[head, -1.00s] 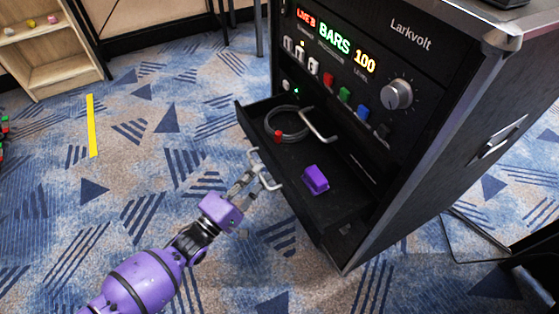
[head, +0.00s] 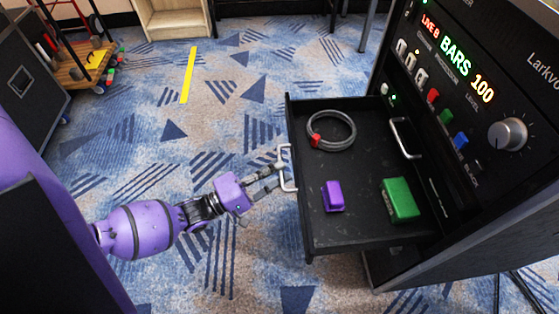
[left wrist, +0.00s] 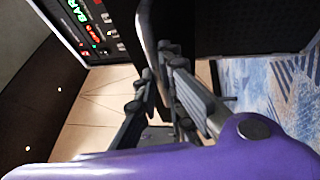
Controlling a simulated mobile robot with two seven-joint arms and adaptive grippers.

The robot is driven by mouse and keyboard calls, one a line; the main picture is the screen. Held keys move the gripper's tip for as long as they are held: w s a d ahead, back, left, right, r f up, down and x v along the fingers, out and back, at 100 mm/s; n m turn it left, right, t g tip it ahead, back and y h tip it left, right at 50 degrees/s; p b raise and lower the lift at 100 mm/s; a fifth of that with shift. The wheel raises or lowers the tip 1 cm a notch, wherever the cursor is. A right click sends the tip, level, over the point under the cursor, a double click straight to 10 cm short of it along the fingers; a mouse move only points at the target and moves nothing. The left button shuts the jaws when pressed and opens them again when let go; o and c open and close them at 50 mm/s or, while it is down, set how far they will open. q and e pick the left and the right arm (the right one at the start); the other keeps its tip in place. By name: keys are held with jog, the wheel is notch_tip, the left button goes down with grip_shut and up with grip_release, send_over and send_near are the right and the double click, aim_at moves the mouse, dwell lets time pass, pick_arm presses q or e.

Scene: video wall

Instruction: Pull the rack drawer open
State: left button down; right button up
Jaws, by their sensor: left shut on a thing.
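The rack drawer (head: 350,232) is a black tray standing well out from the front of the black rack (head: 492,205). A coiled grey cable with a red plug (head: 331,130), a purple block (head: 334,196) and a green block (head: 400,199) lie in it. My left gripper (head: 280,171) is shut on the light metal drawer handle (head: 287,168) on the drawer's front. In the left wrist view the handle (left wrist: 147,40) runs between the fingers (left wrist: 160,85). My right gripper is not in view.
The rack panel has a knob (head: 508,134), coloured buttons and a lit "BARS 100" display. A second metal handle (head: 404,138) sits at the drawer's back. A wheeled cart (head: 88,65) and a dark case stand at the left. The carpet between them is free, with a yellow strip (head: 188,75).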

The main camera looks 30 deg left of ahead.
pick_arm(q)
jog(key=c, duration=1.9)
grip_release()
jog(key=shift+o, duration=0.2)
jog(key=v, duration=1.2)
jog(key=shift+r, duration=0.1)
